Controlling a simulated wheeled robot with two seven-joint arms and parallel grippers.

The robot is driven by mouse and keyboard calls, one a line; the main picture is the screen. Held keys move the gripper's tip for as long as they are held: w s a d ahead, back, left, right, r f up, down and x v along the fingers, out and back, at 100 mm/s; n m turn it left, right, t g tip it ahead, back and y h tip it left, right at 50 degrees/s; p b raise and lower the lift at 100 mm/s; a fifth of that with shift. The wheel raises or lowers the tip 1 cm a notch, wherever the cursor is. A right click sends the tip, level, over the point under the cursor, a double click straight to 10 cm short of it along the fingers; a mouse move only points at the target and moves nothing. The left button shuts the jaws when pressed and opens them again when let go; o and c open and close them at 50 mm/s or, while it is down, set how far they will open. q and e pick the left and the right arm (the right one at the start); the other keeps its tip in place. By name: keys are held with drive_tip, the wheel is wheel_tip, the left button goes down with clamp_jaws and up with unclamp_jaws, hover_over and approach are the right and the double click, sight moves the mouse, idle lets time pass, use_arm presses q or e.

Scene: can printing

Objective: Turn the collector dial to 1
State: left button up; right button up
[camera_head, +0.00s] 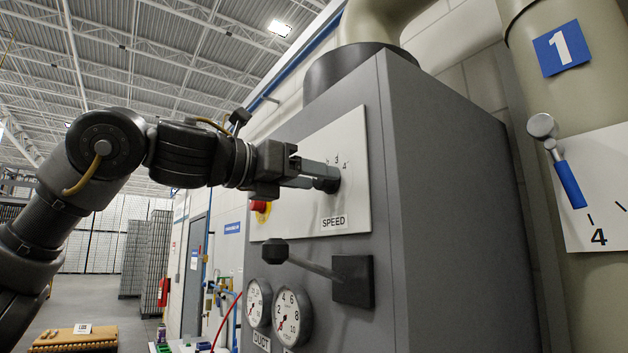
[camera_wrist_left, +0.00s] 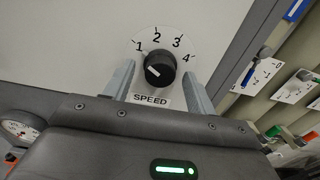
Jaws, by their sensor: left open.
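A black round dial knob (camera_wrist_left: 160,68) sits on a white panel marked SPEED, with the numbers 1 to 4 in an arc above it. A white mark on the knob is on its left side, toward the 1. The dial knob also shows in the head view (camera_head: 328,186), partly hidden by my gripper. My left gripper (camera_head: 324,175) is open at the panel. In the wrist view its fingers (camera_wrist_left: 158,82) stand on either side of the knob, with gaps on both sides. My right gripper is not in view.
A lever with a black handle (camera_head: 274,252) sticks out below the panel, above two round gauges (camera_head: 291,314). A red button (camera_head: 260,206) is left of the dial. At the right, a blue lever (camera_head: 570,184) is on a numbered plate by a pipe marked 1.

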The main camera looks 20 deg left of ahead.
use_arm(q)
drive_tip(key=b+v, duration=0.3)
drive_tip(key=v, duration=0.7)
